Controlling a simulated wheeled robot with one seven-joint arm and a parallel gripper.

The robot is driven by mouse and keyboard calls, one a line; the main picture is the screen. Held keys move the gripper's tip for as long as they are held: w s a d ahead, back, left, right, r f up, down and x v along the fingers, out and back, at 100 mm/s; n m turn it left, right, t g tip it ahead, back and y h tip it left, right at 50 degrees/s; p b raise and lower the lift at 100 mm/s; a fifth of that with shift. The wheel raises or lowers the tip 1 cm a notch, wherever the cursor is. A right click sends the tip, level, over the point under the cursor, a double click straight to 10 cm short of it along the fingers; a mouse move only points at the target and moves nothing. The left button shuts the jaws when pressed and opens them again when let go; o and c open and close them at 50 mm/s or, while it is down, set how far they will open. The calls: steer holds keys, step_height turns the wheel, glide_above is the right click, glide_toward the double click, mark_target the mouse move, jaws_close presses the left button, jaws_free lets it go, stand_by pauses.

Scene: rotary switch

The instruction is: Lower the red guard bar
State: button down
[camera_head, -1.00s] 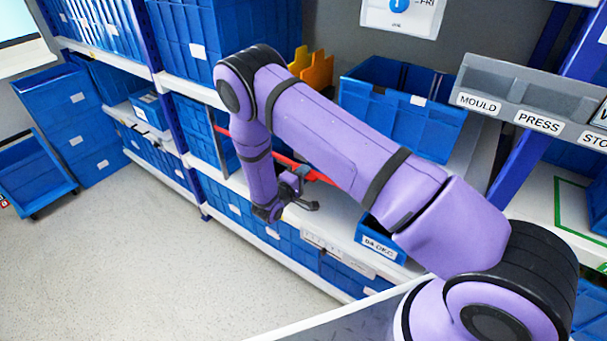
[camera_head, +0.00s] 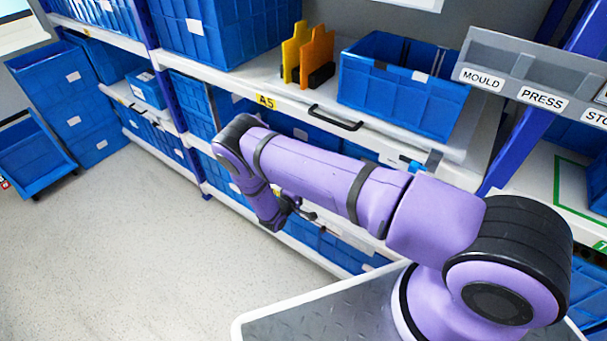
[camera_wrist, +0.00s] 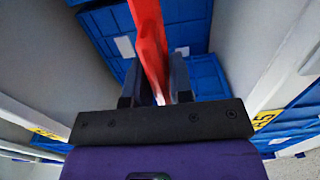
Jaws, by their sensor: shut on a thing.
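The red guard bar (camera_wrist: 149,35) runs down from the top edge of the wrist view to between my two dark fingers. My gripper (camera_wrist: 157,80) is shut on it. In the head view my gripper (camera_head: 287,207) is small and dark, low in front of the shelf unit. The bar does not show in the head view now; my purple arm covers much of that area. The bar's ends and mounts cannot be made out.
A drawer front with a black handle (camera_head: 335,117) and a yellow A5 label (camera_head: 266,101) lies above my arm. A blue bin (camera_head: 400,85) and orange and yellow plates (camera_head: 308,56) stand on that shelf. Open floor (camera_head: 120,230) lies to the left.

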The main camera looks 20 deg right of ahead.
steer(key=shift+a+f, duration=0.1)
steer(key=shift+f, duration=1.65)
steer(key=shift+s, duration=0.1)
steer(key=c, duration=1.2)
jaws_free()
steer(key=shift+f, duration=0.15)
steer(key=shift+o, duration=0.2)
steer(key=v, duration=1)
steer(key=shift+s+a, duration=0.15)
steer(key=shift+a, duration=0.15)
